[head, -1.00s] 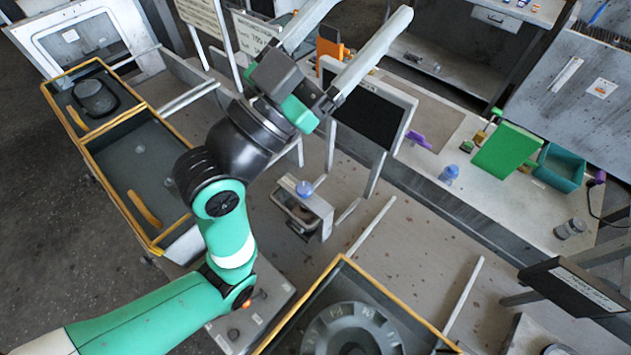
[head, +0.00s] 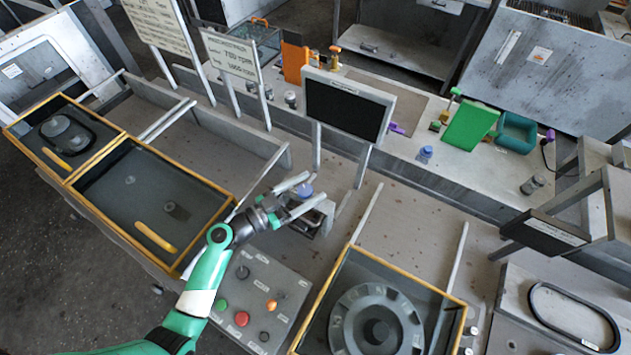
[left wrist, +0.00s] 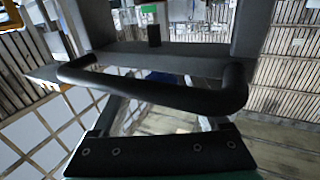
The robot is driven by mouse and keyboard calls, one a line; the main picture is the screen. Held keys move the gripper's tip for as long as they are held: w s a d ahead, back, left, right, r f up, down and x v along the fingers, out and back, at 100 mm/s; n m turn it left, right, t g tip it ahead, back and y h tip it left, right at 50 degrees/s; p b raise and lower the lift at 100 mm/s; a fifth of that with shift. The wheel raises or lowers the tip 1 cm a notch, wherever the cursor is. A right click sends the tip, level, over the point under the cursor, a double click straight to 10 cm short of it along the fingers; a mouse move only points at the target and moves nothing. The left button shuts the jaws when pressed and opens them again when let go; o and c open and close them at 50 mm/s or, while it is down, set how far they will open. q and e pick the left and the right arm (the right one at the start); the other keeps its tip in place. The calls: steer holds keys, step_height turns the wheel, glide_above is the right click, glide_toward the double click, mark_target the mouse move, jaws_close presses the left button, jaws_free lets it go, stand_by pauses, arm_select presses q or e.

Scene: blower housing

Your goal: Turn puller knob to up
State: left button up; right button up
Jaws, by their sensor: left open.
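A small device with a blue knob (head: 304,189) on top stands near the middle of the bench in the head view; I take this for the puller knob. My left gripper (head: 314,188) is open, with its two fingers pointing right, one on either side of the knob in the picture. I cannot tell if either finger touches it. Gripper and fingers hide part of the device. In the left wrist view, a curved black bar (left wrist: 150,91) crosses in front of the open left gripper (left wrist: 163,115). A patch of blue shows behind the bar. My right gripper is not in view.
A button panel (head: 290,288) lies in front of the arm. A yellow-edged bin (head: 459,300) with a grey round housing (head: 376,320) stands to the right. Another yellow-edged tray (head: 100,205) is at left. A black screen (head: 345,108) stands behind the knob.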

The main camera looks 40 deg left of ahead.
arm_select(q)
steer(key=shift+x, duration=1.35)
jaws_close()
